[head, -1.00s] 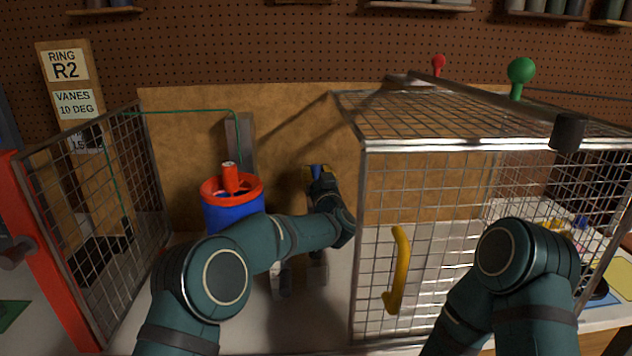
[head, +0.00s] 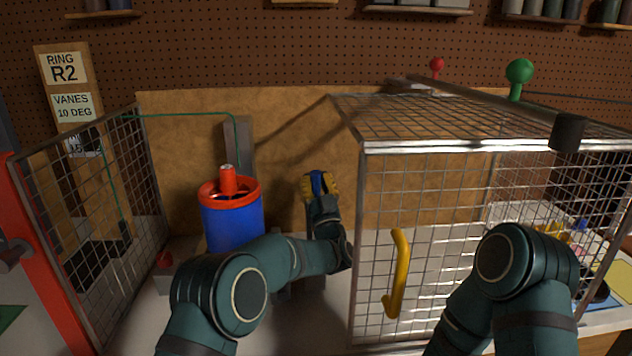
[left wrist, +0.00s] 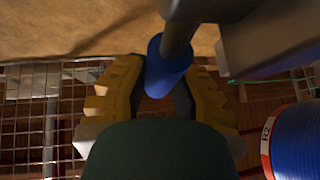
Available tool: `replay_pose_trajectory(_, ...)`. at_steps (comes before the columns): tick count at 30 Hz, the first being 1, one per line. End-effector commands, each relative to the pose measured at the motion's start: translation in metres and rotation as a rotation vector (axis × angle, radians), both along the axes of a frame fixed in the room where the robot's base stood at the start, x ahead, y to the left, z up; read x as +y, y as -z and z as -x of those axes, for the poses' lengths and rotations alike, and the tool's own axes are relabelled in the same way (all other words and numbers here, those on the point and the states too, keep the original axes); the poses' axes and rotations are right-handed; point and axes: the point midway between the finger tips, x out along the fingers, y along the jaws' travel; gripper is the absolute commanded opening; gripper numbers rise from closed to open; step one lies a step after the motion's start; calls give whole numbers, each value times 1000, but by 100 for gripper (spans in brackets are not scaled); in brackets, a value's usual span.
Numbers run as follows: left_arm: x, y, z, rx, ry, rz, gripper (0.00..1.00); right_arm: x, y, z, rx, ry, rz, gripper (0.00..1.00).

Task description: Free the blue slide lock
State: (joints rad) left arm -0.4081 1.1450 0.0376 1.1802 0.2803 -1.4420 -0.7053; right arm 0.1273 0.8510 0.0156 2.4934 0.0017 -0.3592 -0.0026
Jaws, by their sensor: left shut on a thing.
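My left gripper (head: 319,184) has yellow ridged fingers and is shut on a small blue piece (head: 317,182), which looks like the blue slide lock. In the left wrist view, this blue round piece (left wrist: 166,72) sits between the two fingers (left wrist: 160,90), at the end of a grey rod (left wrist: 186,38). The gripper is in front of the tan back panel, between the blue drum and the mesh cage. Where the rod is mounted cannot be told. My right arm shows at the right, but its gripper is hidden.
A blue drum with a red rim (head: 232,222) stands left of my left gripper. A mesh cage (head: 420,240) with a yellow handle (head: 398,274) stands close on the right. An open mesh door (head: 95,220) with a red post is at far left.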

Motion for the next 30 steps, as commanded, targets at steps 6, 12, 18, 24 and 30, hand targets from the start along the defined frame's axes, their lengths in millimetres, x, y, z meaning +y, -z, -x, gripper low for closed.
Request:
replay_pose_trajectory(6,1,-3,0,-5,-2,2,43,0,0,0,0,0,0,56)
replay_pose_trajectory(12,0,-2,0,-2,0,1,59,0,0,0,0,0,0,56)
replay_pose_trajectory(18,0,1,2,1,0,0,59,0,0,0,0,0,0,56)
replay_pose_trajectory(24,-5,13,19,2,1,-2,59,0,0,0,0,0,0,56)
replay_pose_trajectory(30,-10,31,45,1,0,0,59,0,0,0,0,0,0,56)
